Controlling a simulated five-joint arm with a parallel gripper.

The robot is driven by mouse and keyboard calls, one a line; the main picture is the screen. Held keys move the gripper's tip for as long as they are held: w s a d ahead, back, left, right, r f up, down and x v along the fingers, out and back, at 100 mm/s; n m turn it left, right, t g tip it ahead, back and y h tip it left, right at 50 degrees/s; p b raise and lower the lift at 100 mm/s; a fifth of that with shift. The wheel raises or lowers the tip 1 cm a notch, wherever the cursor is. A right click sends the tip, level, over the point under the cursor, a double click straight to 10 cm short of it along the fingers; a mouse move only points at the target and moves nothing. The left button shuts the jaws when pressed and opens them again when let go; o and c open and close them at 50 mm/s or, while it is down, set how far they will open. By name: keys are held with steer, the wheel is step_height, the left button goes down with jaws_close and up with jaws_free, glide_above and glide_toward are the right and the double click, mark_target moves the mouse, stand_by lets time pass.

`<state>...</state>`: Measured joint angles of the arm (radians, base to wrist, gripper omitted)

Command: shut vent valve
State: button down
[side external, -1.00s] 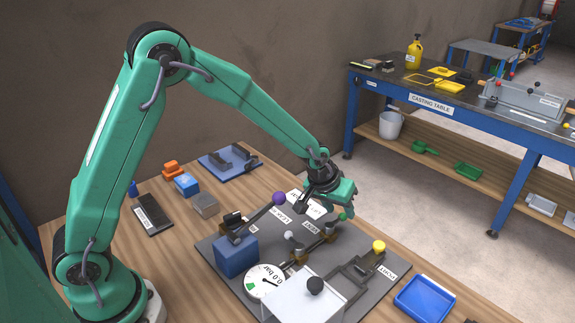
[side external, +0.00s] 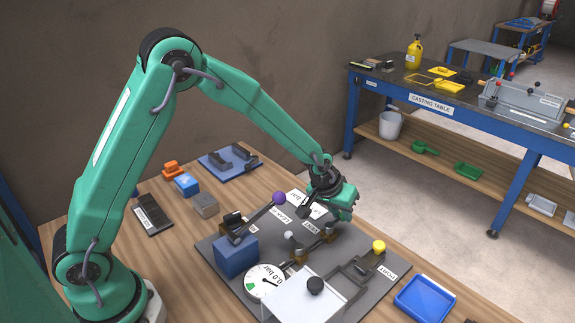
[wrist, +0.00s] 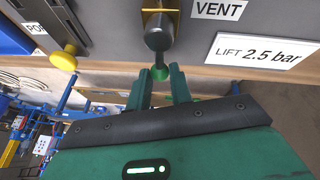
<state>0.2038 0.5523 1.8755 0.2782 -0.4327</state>
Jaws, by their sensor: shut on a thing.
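The vent valve sits beside the VENT label (wrist: 219,9), with a brass-yellow bracket and a dark rounded handle (wrist: 159,32) in the wrist view. The handle ends in a green knob (wrist: 160,73). My gripper (wrist: 159,80) has its two green fingers on either side of this knob, shut on it. In the side view my gripper (side external: 338,213) is over the right back part of the grey panel (side external: 222,271), and its fingers hide the knob. The brass valve body (side external: 328,236) shows just below it.
A purple-knobbed lever (side external: 279,198) rises left of my gripper. A yellow knob (side external: 378,246) stands by the PORT label to the right. A gauge (side external: 265,283) reading 0.0 bar and a black knob (side external: 315,285) on a white cover are in front. A blue tray (side external: 424,299) lies at the right.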

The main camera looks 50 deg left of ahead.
steer(key=shift+d+m, duration=0.25)
steer(key=shift+m, duration=0.35)
steer(key=c, duration=1.3)
jaws_free()
steer(key=shift+o, duration=0.2)
steer(key=shift+s+r, duration=0.1)
steer(key=shift+v, duration=3.8)
